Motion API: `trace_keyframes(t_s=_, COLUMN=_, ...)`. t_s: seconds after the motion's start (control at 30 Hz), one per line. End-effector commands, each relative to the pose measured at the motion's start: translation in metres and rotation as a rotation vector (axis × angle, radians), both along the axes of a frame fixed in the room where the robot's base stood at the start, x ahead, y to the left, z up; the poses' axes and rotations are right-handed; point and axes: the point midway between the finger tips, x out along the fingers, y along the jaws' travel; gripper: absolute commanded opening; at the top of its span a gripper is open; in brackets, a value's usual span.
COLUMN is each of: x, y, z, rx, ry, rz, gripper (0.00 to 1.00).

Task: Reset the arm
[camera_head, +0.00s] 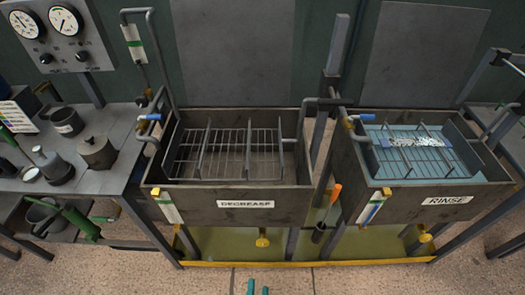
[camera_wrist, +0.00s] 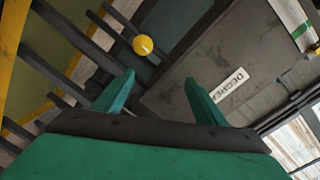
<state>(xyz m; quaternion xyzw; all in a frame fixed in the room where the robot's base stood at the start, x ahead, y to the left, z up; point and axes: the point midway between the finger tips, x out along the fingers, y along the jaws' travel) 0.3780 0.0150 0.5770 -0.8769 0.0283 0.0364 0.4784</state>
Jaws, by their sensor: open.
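My gripper (camera_wrist: 158,92) is open in the wrist view, with two green fingers apart and nothing between them. In the head view only the teal tips of my gripper (camera_head: 258,287) show at the bottom edge, in front of the tanks. The degrease tank (camera_head: 200,198) is a dark metal box with a wire rack inside, and its label shows tilted in the wrist view. My gripper is low in front of this tank and apart from it. The rest of the arm is out of view.
The rinse tank (camera_head: 405,206) at the right holds bluish liquid and a rack with small pale parts. A side bench (camera_head: 108,178) at the left carries pots and jars. A yellow-edged tray (camera_head: 300,263) lies under the tanks. An orange-handled tool (camera_head: 336,192) hangs between them. Floor in front is clear.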

Motion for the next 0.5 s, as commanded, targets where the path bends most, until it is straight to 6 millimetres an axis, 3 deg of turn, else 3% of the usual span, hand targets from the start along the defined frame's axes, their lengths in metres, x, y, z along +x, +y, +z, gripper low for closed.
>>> trace_keyframes(t_s=0.03, x=-0.017, y=0.000, z=0.014, rx=-0.055, ry=0.011, rz=0.006, gripper=0.65)
trace_keyframes(t_s=0.2, x=-0.059, y=-0.002, z=0.064, rx=-0.264, ry=0.045, rz=0.027, gripper=0.65)
trace_keyframes(t_s=0.5, x=-0.118, y=-0.009, z=0.175, rx=-0.637, ry=0.102, rz=0.090, gripper=0.65)
